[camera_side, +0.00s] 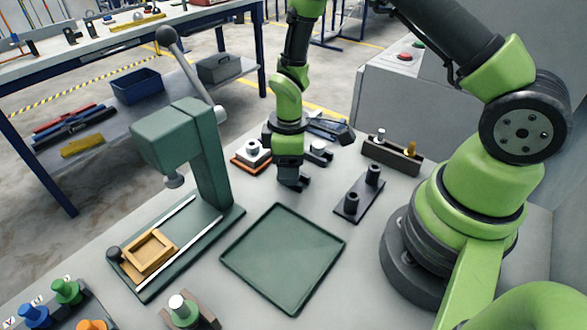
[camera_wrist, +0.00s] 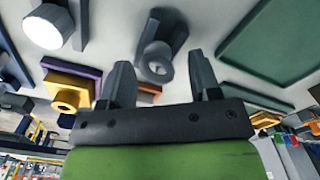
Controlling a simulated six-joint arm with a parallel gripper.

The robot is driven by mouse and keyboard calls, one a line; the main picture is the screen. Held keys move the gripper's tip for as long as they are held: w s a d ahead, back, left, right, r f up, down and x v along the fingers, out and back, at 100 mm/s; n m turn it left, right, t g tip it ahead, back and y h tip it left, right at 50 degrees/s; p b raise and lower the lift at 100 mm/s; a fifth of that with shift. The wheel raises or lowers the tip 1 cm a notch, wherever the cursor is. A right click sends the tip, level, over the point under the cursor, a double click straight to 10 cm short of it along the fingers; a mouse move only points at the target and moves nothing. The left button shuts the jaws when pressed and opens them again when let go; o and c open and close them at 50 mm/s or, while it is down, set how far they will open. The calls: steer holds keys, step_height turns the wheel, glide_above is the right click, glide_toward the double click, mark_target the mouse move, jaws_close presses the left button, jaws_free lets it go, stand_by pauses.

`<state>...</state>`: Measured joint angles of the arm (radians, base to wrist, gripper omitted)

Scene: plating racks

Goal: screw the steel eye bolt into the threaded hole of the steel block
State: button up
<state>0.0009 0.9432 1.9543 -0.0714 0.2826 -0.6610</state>
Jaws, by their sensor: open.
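My gripper (camera_side: 293,187) is open and empty, low over the bench just behind the green tray. In the wrist view its two fingers (camera_wrist: 162,88) stand apart. A grey ring-topped post (camera_wrist: 158,66) shows between and beyond them, on a dark plate. In the side view, the dark plate (camera_side: 362,192) with two upright posts is right of my gripper. A pale metallic block (camera_side: 253,152) on an orange base sits left of and behind the gripper; it may be the steel block. I cannot identify the eye bolt or the threaded hole with certainty.
The green tray (camera_side: 283,258) is empty. A green press (camera_side: 208,165) stands to the left with a wooden frame at its foot. A brown rack (camera_side: 392,157) holds white and gold pieces at the back right. Small dark fixtures (camera_side: 320,152) sit close behind the gripper.

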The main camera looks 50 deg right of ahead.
steer(key=shift+f, duration=0.4)
steer(key=shift+c, duration=0.5)
steer(key=c, duration=0.9)
steer(key=shift+r, duration=0.1)
step_height(320, 180, up, 10)
steer(key=w, duration=1.1)
